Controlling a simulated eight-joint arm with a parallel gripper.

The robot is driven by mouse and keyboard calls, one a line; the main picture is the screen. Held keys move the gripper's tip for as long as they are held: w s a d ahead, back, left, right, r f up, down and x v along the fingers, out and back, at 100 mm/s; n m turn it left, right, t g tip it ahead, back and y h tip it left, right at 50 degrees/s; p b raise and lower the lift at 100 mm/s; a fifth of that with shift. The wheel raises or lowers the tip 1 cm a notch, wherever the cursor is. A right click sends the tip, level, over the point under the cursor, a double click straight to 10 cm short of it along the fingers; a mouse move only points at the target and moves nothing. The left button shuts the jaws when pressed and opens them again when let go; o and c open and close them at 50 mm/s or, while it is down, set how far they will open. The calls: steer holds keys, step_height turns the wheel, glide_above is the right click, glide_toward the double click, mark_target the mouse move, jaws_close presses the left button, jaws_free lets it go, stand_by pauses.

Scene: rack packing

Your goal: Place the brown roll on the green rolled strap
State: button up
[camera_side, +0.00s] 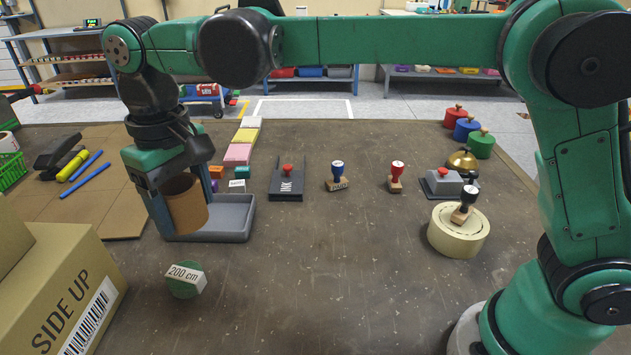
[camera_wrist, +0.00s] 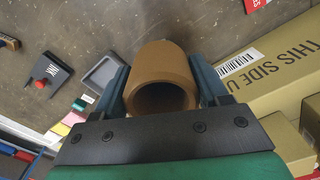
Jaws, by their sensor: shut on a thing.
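My gripper (camera_side: 172,198) is shut on the brown roll (camera_side: 187,208) and holds it over the left part of the grey tray. In the wrist view the brown roll (camera_wrist: 162,70) sits between the two blue-grey fingers of my gripper (camera_wrist: 161,88), its hollow end facing the camera. The green rolled strap (camera_side: 184,286) lies on the table in front of the tray, with a white label reading 200 cm. The strap is apart from the roll, nearer the side camera. I do not make out the strap in the wrist view.
The grey tray (camera_side: 238,222) is beneath and beside the roll. A cardboard box (camera_side: 65,285) stands at the front left. An ink pad (camera_side: 287,184), stamps (camera_side: 337,178) and a cream tape roll (camera_side: 441,237) stand further right. The front middle of the table is clear.

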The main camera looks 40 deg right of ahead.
glide_above(185, 275)
step_height(185, 275, down, 6)
step_height(185, 275, down, 8)
steer(key=shift+r, duration=0.15)
steer(key=o, duration=1.3)
